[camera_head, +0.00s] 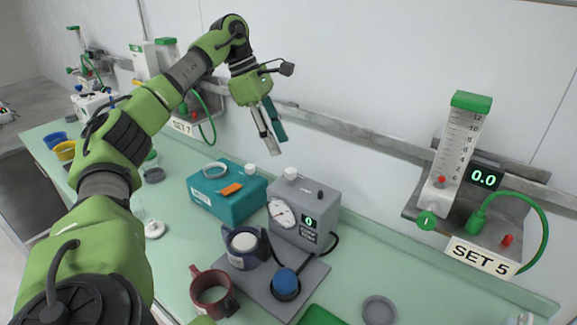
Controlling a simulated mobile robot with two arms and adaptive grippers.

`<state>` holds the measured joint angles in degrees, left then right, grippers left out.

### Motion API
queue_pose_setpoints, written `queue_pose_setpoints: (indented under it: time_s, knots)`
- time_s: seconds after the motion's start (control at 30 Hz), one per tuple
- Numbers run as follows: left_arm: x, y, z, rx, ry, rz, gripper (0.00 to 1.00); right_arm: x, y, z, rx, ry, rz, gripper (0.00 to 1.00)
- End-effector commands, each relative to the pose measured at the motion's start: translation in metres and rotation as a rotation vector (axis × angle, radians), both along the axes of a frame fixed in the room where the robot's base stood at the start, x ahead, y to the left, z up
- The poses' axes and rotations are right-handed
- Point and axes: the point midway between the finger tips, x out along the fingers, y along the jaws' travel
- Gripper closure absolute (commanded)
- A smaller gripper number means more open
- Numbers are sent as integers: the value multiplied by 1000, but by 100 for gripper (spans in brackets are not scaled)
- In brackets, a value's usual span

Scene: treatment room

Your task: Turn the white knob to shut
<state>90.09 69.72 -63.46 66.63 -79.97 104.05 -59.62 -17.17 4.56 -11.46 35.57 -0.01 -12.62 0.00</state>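A small white knob-like cap (291,173) stands on top of the grey box with a dial (283,213). I cannot tell which of these is the white knob. The flowmeter (460,148) above the SET 5 label has a green knob (426,221), and its display reads 0.0. My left gripper (272,146) hangs in the air above and behind the teal box, apart from everything, with nothing visible in it. Its fingers are seen obliquely, so their opening is unclear. My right gripper is out of view.
A dark red mug (212,292), a dark blue holder (246,246) and a blue round cap (286,282) crowd the front. A grey disc (379,310) lies at the right. A metal rail (340,124) runs along the wall.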

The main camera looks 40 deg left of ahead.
Motion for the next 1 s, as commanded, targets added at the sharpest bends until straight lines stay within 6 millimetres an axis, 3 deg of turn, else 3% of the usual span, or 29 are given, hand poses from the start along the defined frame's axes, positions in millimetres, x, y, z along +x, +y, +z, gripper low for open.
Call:
queue_pose_setpoints:
  time_s: [0.2, 0.4, 0.8, 0.83, 0.97, 1.0]
  knots:
    - [7, -15, -42, 1, 5, 1, 62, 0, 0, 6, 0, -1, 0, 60]
    - [13, -24, -66, 0, 2, 1, 62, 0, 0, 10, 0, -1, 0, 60]
    - [15, -27, -74, 0, 0, 1, 62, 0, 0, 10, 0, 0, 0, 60]
    - [15, -27, -74, 0, 0, 1, 65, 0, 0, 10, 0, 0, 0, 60]
    - [15, -27, -74, 0, 0, 1, 99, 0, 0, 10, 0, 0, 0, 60]
    - [15, -27, -74, 0, 0, 1, 100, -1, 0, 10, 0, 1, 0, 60]
